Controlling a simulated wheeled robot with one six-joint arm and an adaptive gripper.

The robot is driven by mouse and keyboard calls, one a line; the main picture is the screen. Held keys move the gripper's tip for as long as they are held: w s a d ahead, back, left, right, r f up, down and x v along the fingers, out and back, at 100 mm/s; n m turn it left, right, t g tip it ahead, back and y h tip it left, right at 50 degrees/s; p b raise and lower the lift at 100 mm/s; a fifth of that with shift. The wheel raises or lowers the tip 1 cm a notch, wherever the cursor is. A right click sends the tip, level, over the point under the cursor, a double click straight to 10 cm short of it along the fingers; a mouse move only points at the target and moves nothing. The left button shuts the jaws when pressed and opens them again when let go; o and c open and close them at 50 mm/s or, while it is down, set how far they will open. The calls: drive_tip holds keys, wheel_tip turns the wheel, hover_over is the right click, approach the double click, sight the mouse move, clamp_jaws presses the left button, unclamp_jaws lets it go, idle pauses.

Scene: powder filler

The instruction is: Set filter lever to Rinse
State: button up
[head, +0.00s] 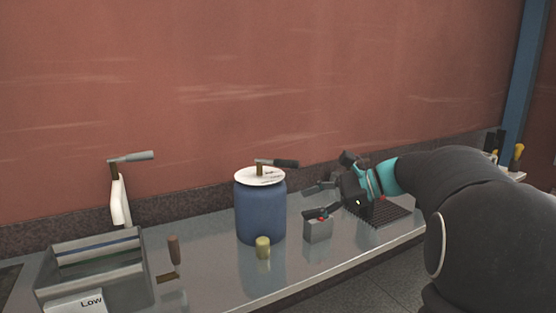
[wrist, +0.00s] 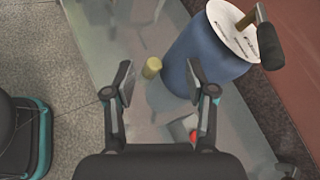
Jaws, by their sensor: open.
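A blue drum (head: 260,212) stands on the metal counter with a white labelled disc (head: 250,177) on top. A lever with a brass post and dark handle (head: 286,163) sits on the disc and points right in the head view. The disc's labels are too small to read. In the wrist view the lever handle (wrist: 268,45) is at the upper right, beyond the right finger. My gripper (head: 318,200) is open and empty, to the right of the drum and apart from the lever. In the wrist view my gripper (wrist: 160,80) has its fingers spread over the counter.
A small yellow cylinder (head: 263,247) and a grey box with a red button (head: 318,231) stand near the drum. A grey bin marked Low (head: 95,265) and another crank lever (head: 132,157) are at the left. A red wall (head: 260,80) rises behind.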

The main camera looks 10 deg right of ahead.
sight(294, 164)
drive_tip(key=w+d+r+m+t+y+p, duration=0.1)
drive_tip(key=w+d+r+m+t+y, duration=0.25)
drive_tip(key=w+d, duration=0.55)
drive_tip(key=shift+m, duration=0.25)
drive_tip(key=x, duration=0.3)
drive_tip(key=s+x, duration=0.1)
drive_tip(key=x, duration=0.3)
drive_tip(key=r+x, duration=0.1)
drive_tip(key=x, duration=0.3)
drive_tip(key=shift+s+a, duration=0.2)
drive_tip(key=shift+a, duration=0.1)
clamp_jaws()
